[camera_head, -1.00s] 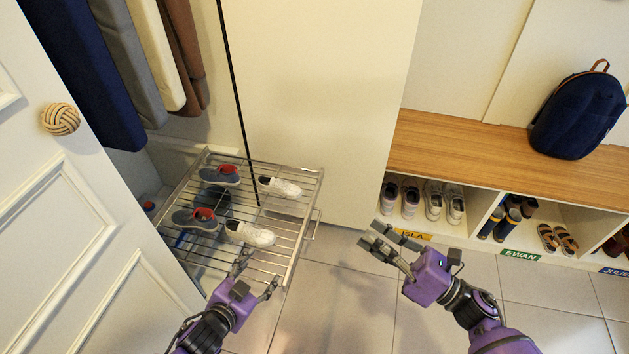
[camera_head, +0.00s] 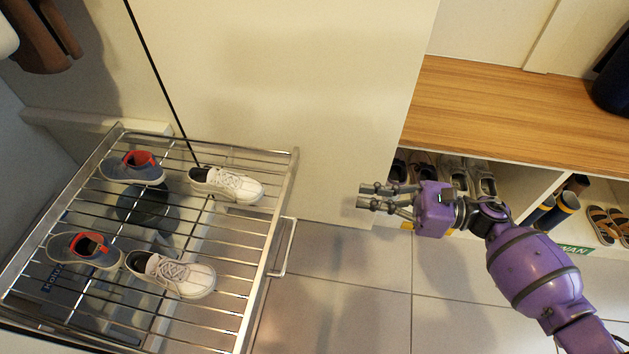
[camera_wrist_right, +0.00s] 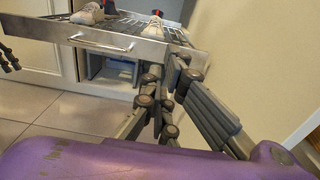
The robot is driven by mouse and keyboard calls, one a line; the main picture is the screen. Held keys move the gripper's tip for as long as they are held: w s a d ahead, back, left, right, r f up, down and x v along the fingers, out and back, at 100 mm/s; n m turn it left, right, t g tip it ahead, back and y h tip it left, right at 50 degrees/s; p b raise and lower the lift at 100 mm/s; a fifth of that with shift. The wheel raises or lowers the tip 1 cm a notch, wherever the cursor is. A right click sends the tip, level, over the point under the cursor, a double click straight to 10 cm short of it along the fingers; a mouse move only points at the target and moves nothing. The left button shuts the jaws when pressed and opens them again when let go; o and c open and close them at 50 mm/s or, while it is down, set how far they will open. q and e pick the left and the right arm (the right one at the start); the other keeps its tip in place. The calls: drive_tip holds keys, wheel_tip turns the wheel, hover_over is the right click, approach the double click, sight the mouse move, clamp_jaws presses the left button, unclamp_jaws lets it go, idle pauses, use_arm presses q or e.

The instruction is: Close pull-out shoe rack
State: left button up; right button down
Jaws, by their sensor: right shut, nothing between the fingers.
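The pull-out wire shoe rack (camera_head: 270,242) stands out from the closet, with a bar handle (camera_head: 289,248) on its front rail. It bears two blue-grey shoes with red lining (camera_head: 133,167) and two white shoes (camera_head: 228,186). My right gripper (camera_head: 364,196) is shut and empty, to the right of the handle and apart from it, pointing left. In the right wrist view its fingers (camera_wrist_right: 165,100) show in front of the rack front (camera_wrist_right: 150,47). Dark fingers at that view's left edge look like my left gripper (camera_wrist_right: 8,57); their opening is unclear.
A pale closet panel (camera_head: 280,90) stands behind the rack and gripper. A wooden bench (camera_head: 500,125) with shoe cubbies is at the right, behind my right arm. Tiled floor (camera_head: 340,290) is clear between rack and cubbies.

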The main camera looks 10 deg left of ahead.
sight(287, 188)
drive_tip(key=a, duration=0.4)
drive_tip(key=a+b, duration=0.1)
drive_tip(key=a, duration=0.3)
drive_tip(key=a+b, duration=0.1)
drive_tip(key=a, duration=0.3)
drive_tip(key=shift+w+a+r, duration=0.1)
drive_tip(key=shift+w+a, duration=0.25)
drive_tip(key=shift+w, duration=0.05)
drive_tip(key=shift+a, duration=0.6)
